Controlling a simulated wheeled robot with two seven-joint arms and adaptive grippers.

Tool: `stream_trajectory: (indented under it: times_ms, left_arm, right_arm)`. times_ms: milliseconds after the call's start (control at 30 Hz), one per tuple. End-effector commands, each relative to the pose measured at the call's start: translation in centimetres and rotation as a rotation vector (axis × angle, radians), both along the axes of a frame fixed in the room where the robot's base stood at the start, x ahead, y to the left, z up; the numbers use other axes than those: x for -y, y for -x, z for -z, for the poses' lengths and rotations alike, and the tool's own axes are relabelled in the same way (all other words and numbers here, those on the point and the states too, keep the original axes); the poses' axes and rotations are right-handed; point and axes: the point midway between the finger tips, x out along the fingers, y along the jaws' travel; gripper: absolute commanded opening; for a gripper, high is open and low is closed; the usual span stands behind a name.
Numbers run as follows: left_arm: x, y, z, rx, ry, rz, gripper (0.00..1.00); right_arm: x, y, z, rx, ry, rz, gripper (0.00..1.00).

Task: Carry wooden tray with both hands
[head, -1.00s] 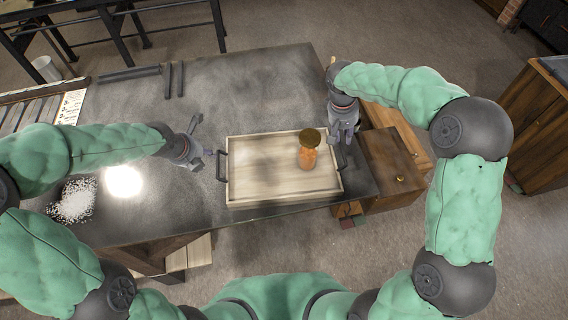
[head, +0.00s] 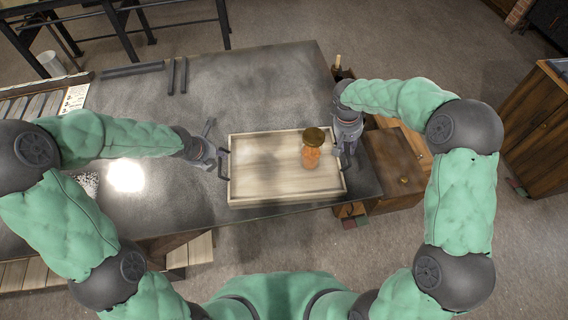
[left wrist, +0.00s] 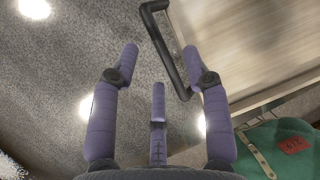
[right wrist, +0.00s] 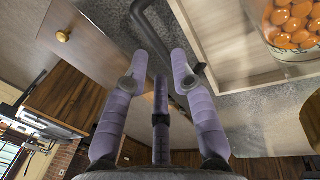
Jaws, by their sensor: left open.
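The pale wooden tray (head: 258,197) lies flat on the grey table, with a jar of orange contents (head: 312,157) standing on its right half. My left gripper (head: 215,152) is open at the tray's left side. In the left wrist view, the dark left handle (left wrist: 165,50) lies close to the right-hand finger. My right gripper (head: 345,150) is at the tray's right side. In the right wrist view, the dark right handle (right wrist: 150,35) runs between its fingers. Whether these fingers grip it is unclear. The jar also shows in the right wrist view (right wrist: 295,25).
The grey table (head: 250,85) is mostly clear behind the tray. Dark bars (head: 177,76) lie at the back left. A wooden drawer unit (head: 395,165) stands at the table's right edge, close to my right gripper. White granules (head: 90,182) lie at the left.

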Motion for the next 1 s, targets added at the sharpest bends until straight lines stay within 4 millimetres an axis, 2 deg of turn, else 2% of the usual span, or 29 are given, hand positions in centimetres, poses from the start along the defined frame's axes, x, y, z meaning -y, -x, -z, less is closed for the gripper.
stream_trajectory:
  times_ms: [200, 400, 933, 967, 1000]
  left_arm:
    - [0.4, -1.0, 2.3, 0.001, 0.001, 0.001, 0.47]
    - [0.7, -1.6, 3.6, 0.001, 0.0, 0.001, 0.47]
    - [0.8, -1.9, 4.3, 0.002, 0.001, 0.0, 0.47]
    - [0.8, -1.9, 4.3, 0.002, 0.001, 0.0, 0.45]
    - [0.8, -1.9, 4.3, 0.002, 0.001, 0.0, 0.33]
  right_arm:
    - [0.5, 0.0, 2.5, -0.002, 0.0, 0.001, 0.26]
    - [0.8, 0.0, 3.9, 0.0, 0.0, 0.0, 0.26]
    - [0.9, -0.1, 4.7, 0.001, 0.0, 0.0, 0.26]
    - [0.9, -0.1, 4.7, 0.001, 0.0, 0.0, 0.23]
    - [0.9, -0.1, 4.7, 0.001, 0.0, 0.0, 0.12]
